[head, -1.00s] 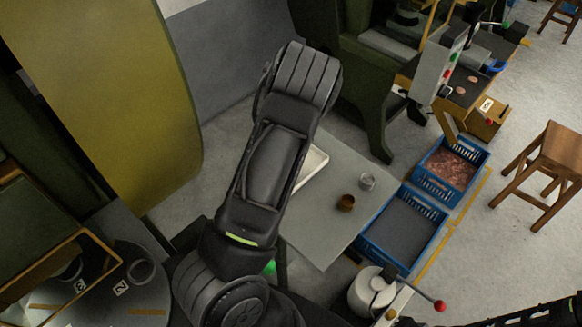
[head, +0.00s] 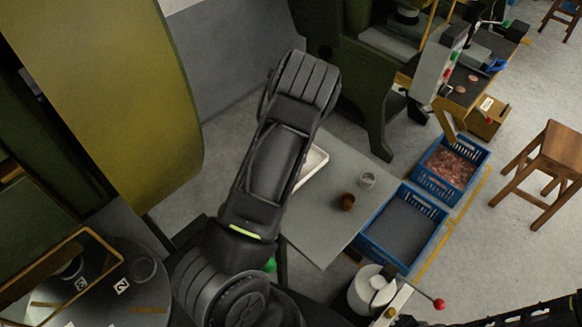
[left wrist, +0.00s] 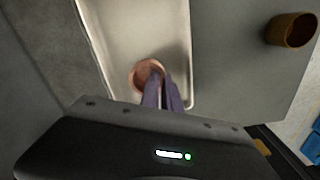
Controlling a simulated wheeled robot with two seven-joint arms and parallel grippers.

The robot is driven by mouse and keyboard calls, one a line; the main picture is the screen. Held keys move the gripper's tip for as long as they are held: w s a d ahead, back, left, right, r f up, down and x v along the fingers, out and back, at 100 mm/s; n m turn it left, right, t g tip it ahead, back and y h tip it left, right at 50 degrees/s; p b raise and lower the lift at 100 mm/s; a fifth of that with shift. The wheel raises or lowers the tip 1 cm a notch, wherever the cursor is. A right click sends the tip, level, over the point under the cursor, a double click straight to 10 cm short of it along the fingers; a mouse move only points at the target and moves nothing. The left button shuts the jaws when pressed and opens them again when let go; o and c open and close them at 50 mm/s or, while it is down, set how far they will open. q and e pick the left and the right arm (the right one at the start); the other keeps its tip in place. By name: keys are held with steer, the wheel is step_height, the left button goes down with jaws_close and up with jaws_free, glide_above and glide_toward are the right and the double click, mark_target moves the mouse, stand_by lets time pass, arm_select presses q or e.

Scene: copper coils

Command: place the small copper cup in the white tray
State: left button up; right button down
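The small copper cup (left wrist: 136,77) shows in the left wrist view over the floor of the white tray (left wrist: 118,38), near its lower end. I cannot tell whether its base touches the tray. My left gripper (left wrist: 160,76) has its two fingers close together at the cup, one inside the rim and one outside, pinching the wall. In the head view my left arm hides this gripper, the cup and most of the tray; only a strip of the tray (head: 314,165) shows. My right gripper is out of view.
On the grey table (head: 310,235), a brown cup (head: 347,202) and a pale metallic cup (head: 367,181) stand right of the tray. Beyond the table edge are an empty-looking blue crate (head: 402,232) and a blue crate of copper pieces (head: 450,168). A wooden stool (head: 548,155) stands farther right.

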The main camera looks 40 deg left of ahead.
arm_select(q)
steer(key=o, duration=0.4)
steer(key=shift+o, duration=0.2)
step_height(320, 180, up, 12)
steer(key=shift+r+b, duration=0.15)
steer(key=shift+b, duration=0.2)
stand_by(0.9)
